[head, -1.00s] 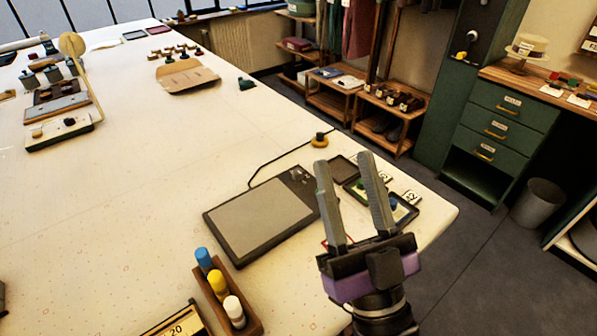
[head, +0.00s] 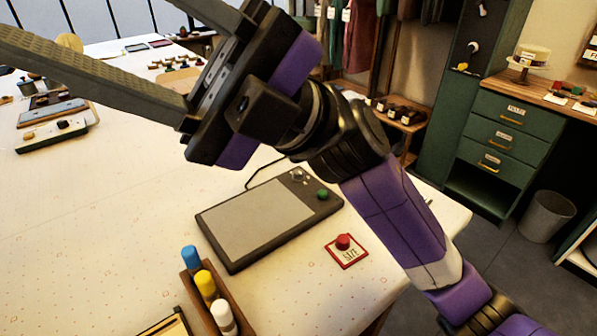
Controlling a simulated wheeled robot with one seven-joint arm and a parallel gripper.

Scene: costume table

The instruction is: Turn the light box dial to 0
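The light box (head: 240,222) is a flat dark-framed panel with a pale grey top, lying on the white table. A small metallic dial (head: 298,175) is at its far right corner. Its pointer and any numbers are too small to read. A green knob (head: 322,194) is beside it on the same edge. My gripper (head: 95,35) is large in the upper left, raised close to the camera, with its fingers spread wide and nothing between them. It is apart from the light box. My arm passes just right of the box's right edge.
A red button on a red-edged card (head: 345,250) lies right of the box. A wooden holder (head: 222,300) with blue, yellow and white-capped bottles stands in front. A cable runs behind the box. Green drawers (head: 505,140) and a bin (head: 547,215) stand beyond the table.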

